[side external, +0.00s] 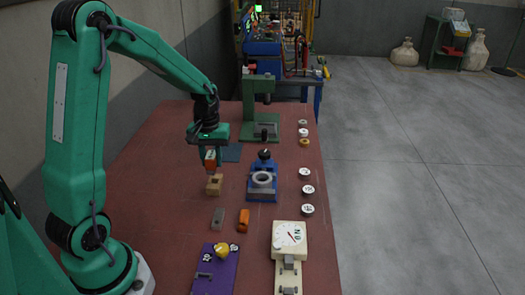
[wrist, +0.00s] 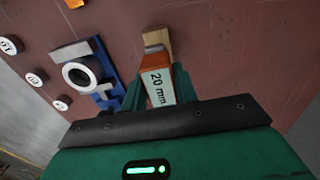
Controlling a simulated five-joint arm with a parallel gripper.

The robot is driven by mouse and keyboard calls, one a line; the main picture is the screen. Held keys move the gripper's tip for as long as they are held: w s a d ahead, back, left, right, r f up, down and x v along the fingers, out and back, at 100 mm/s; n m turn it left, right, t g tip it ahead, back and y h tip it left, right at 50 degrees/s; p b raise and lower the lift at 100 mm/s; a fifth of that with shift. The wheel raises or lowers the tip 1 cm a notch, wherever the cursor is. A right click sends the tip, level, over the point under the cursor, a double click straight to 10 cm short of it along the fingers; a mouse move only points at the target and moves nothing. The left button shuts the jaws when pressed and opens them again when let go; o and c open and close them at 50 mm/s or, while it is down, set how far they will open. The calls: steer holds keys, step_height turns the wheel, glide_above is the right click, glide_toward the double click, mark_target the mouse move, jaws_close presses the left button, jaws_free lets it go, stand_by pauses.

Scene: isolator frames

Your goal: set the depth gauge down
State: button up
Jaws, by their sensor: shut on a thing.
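My gripper (side external: 209,157) is shut on the depth gauge, an orange block with a white face marked "20 mm". The gauge (wrist: 159,84) shows between the fingers in the wrist view, and in the side view its orange body (side external: 210,158) hangs below the green gripper. A tan block (side external: 214,185) stands on the table directly below the gauge. It also shows in the wrist view (wrist: 156,37), just beyond the gauge's end. I cannot tell whether the gauge touches it.
A blue fixture with a grey ring (side external: 262,180) stands right of the gripper. A grey block (side external: 218,217) and an orange block (side external: 243,220) lie nearer the camera. A cream dial device (side external: 289,236), a purple plate (side external: 214,270) and several round pieces (side external: 307,190) surround them. A green press (side external: 260,115) stands behind.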

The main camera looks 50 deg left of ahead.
mark_target(213, 170)
steer(key=shift+f, duration=1.95)
steer(key=shift+f, duration=0.4)
steer(key=o, duration=1.1)
step_height(213, 170, up, 13)
steer(key=shift+f, duration=0.15)
